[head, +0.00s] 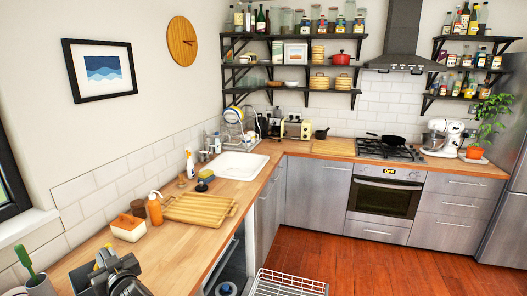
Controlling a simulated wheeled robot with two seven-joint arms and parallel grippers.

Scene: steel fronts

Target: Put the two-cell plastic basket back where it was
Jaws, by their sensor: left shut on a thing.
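My left gripper (110,268) is low at the left of the head view, over the near end of the wooden counter. It is shut on a dark grey, box-like thing (83,279), which looks to be the two-cell plastic basket. The gripper covers much of it, so its cells do not show clearly. A small yellow thing (104,257) shows just behind the gripper; I cannot tell if it is inside the basket. My right gripper is not in view.
An open appliance with a white wire rack (288,284) pulled out is below the counter's front edge. A wooden board (198,208), an orange bottle (154,208) and a white-and-orange box (128,228) stand on the counter. A green-handled brush (25,262) is at far left. The sink (237,166) lies beyond.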

